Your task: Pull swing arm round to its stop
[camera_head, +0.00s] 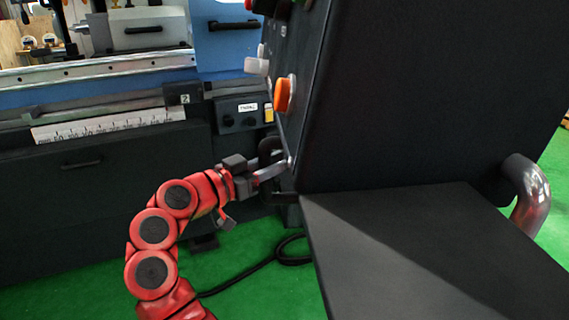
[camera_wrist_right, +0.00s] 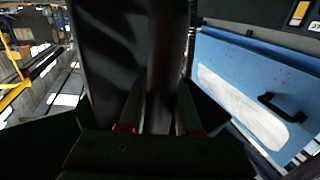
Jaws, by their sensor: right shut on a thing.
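The swing arm carries a large dark control box (camera_head: 430,95), which fills the right of the head view. An orange knob (camera_head: 284,94) is on its left face. My right gripper (camera_head: 268,166), on the red-jointed arm, is at the box's lower left edge. It is shut on a dark round handle there. In the right wrist view, the handle (camera_wrist_right: 166,55) stands between the two fingers (camera_wrist_right: 158,115), beside a broad dark panel. The fingers partly hide the handle. The swing arm's pivot and stop cannot be made out. My left gripper is not in view.
A dark shelf (camera_head: 430,245) juts out below the box, with a bent tube handle (camera_head: 530,195) at its right. The blue and dark grinder (camera_head: 95,190) stands behind at left. A black cable (camera_head: 255,268) lies on the clear green floor (camera_head: 280,300).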

